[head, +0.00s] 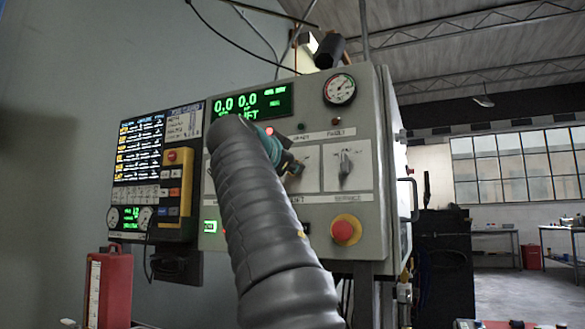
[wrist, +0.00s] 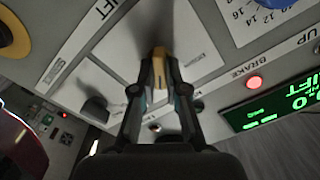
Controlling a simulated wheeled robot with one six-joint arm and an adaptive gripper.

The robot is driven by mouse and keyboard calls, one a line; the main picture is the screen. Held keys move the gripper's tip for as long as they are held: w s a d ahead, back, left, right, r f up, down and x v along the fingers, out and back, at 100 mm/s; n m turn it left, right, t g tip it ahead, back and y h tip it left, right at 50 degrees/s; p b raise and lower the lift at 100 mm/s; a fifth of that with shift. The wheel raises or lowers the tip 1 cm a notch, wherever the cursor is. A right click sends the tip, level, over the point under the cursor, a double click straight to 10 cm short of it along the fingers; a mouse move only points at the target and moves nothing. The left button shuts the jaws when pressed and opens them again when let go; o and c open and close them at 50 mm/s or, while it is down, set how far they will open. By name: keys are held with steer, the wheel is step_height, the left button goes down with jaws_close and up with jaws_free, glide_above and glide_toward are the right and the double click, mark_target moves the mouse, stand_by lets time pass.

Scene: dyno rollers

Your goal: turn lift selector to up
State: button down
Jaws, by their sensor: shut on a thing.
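The control panel (head: 365,120) stands ahead, with the lift selector on a white plate in its middle. My gripper (head: 291,166) reaches this plate and is shut on the selector's knob. In the wrist view my gripper (wrist: 160,58) has its two fingers close together at the plate (wrist: 198,58), with an orange-yellow piece between the tips. A "LIFT" label (wrist: 100,14) shows beside the plate.
A second dark selector (head: 345,166) sits to the right, and shows in the wrist view (wrist: 95,108). A red emergency button (head: 346,230) is below it. A green display (head: 252,105) and a round gauge (head: 340,89) are above. A screen panel (head: 140,165) is at left.

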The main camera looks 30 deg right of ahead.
steer(key=shift+w+f+m, duration=0.15)
steer(key=shift+w+m, duration=0.05)
steer(key=shift+m, duration=0.2)
steer(key=c, duration=1.2)
jaws_free()
steer(key=v, duration=1.2)
steer(key=shift+d, duration=0.1)
